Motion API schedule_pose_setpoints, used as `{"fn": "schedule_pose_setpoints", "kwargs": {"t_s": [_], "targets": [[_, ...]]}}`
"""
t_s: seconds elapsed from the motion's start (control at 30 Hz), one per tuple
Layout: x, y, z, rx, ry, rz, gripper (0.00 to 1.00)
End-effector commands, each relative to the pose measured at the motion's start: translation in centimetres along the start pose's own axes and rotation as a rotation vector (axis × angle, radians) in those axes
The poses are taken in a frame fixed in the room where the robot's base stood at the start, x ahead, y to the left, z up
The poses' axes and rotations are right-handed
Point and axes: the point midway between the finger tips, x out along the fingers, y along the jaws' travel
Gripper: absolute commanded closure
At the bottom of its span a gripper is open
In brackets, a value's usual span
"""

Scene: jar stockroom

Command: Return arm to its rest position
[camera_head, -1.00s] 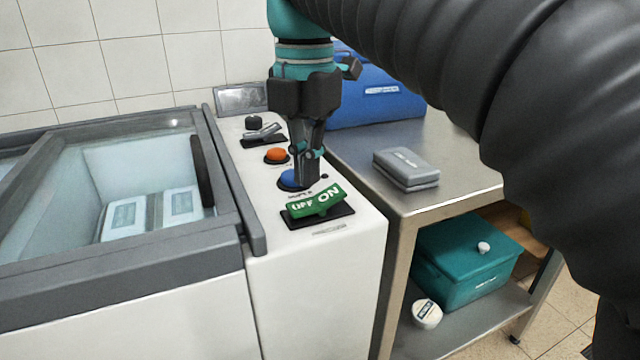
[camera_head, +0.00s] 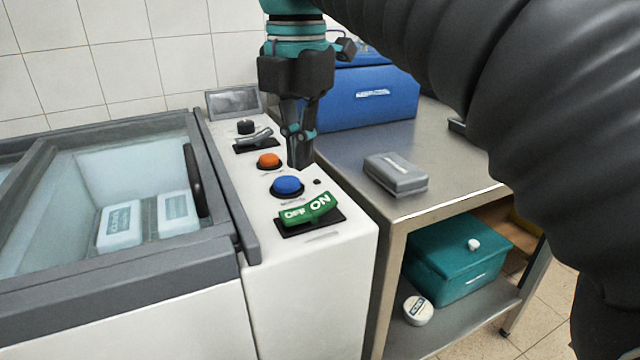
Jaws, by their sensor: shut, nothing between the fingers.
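My gripper (camera_head: 299,163) is shut and empty, pointing down. It hangs over the right part of the white control panel (camera_head: 315,255), just behind and to the right of the blue button (camera_head: 287,186). The blue button is now in full view and the gripper is apart from it. The orange button (camera_head: 268,160) lies to the gripper's left. The green OFF/ON rocker switch (camera_head: 309,210) sits in front of the blue button. My dark, ribbed arm fills the upper right of the view.
A glass-lidded freezer (camera_head: 120,275) with white packs (camera_head: 120,224) inside stands at left. A steel table (camera_head: 345,160) at right bears a blue box (camera_head: 365,97) and a grey case (camera_head: 396,174). A teal bin (camera_head: 455,262) and a round white tub (camera_head: 418,310) stand on its lower shelf.

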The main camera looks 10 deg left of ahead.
Motion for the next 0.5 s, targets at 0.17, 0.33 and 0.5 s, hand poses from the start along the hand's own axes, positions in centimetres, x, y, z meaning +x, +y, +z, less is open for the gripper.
{"fn": "schedule_pose_setpoints", "kwargs": {"t_s": [0.17, 0.33, 0.5], "targets": [[1.5, -2.8, 1.7, 0.266, -0.018, 0.046, 1.00], [4.6, -7.1, 3.7, 0.712, -0.034, 0.131, 1.00], [8.1, -11.4, 4.8, 1.147, -0.031, 0.226, 1.00]]}}
